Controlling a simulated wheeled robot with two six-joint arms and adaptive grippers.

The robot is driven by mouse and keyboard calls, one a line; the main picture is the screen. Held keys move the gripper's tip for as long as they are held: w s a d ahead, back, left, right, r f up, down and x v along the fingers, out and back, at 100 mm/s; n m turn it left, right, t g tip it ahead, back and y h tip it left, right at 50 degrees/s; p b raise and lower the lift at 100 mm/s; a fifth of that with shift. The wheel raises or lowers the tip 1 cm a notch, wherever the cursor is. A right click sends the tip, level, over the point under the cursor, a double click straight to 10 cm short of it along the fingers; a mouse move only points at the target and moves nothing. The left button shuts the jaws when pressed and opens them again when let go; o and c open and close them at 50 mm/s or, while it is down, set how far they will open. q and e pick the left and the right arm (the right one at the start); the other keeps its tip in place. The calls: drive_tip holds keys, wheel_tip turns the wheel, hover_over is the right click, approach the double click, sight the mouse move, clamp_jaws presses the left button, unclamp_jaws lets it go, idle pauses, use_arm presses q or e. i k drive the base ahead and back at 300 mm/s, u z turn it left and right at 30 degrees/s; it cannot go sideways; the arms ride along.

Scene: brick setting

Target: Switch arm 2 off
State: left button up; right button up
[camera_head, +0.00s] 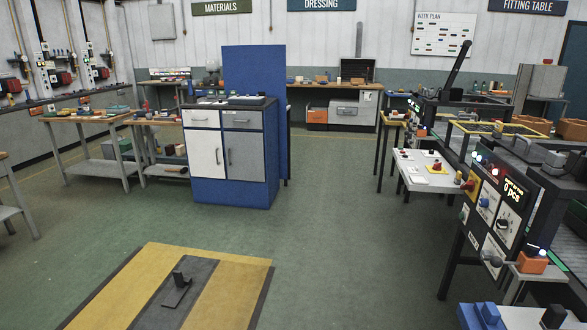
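No switch that I can read as belonging to arm 2 shows. Labels on the controls are too small to read. Neither of my grippers is in view.
A blue cabinet (233,190) with white and grey doors stands in the middle. Wooden workbenches (90,117) line the left and back. Panels with red devices (62,78) hang on the left wall. Bottom right, a blue part (481,316) shows. The green floor between is clear.

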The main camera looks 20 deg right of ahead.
sight(470, 185)
drive_tip(key=z, duration=0.05)
drive_tip(key=i, duration=2.45)
drive_tip(key=z, duration=0.95)
drive_tip(key=i, duration=1.5)
drive_tip(key=z, duration=1)
